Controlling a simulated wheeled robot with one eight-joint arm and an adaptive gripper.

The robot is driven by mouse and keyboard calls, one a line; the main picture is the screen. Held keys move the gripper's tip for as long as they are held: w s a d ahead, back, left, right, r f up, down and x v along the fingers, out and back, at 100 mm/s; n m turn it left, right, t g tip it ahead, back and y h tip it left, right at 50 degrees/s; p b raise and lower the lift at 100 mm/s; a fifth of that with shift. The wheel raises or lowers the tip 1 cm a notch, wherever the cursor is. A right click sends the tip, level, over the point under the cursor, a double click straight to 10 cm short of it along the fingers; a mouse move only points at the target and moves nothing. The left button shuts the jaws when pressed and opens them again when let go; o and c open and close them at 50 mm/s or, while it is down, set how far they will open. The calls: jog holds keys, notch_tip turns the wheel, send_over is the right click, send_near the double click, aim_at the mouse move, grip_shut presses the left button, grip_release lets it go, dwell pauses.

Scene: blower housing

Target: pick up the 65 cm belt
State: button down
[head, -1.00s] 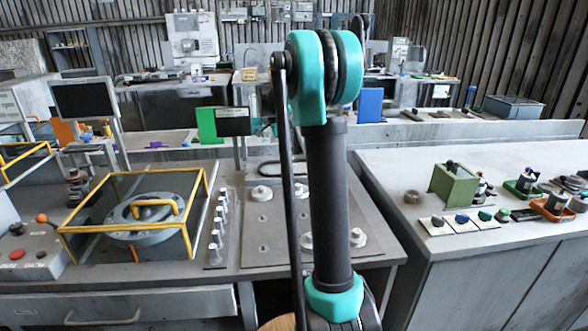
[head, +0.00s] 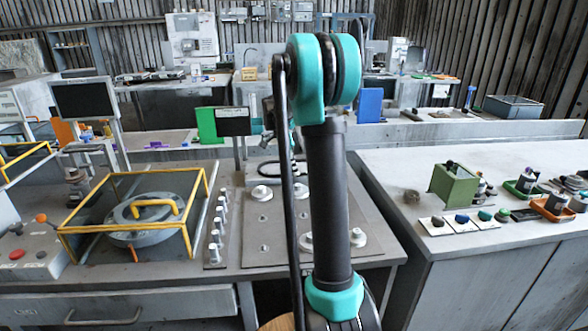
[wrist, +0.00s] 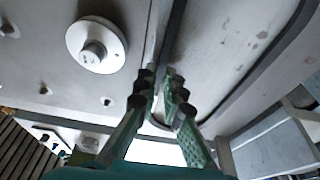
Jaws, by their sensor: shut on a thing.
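The belt is a thin dark loop (wrist: 174,30) that runs up from between my fingers in the wrist view, with another strand curving off to the right. In the head view, part of a dark loop shows at the back of the grey plate (head: 262,228), partly behind my arm. My gripper (wrist: 160,92) has its two green fingers close together on the near strand of the belt. In the head view my gripper is mostly hidden behind my arm. No length marking is readable.
White round pulleys stand on the plate, one at its back (head: 262,193) and one at its right (head: 357,237). A row of pegs (head: 216,235) and a yellow-framed guard (head: 135,215) stand left. A small dark screen (head: 232,121) rises behind. The right bench (head: 480,260) holds small parts.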

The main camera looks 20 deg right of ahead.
jog(key=shift+r, duration=0.1)
notch_tip(320, 180, up, 33)
dwell(1.2)
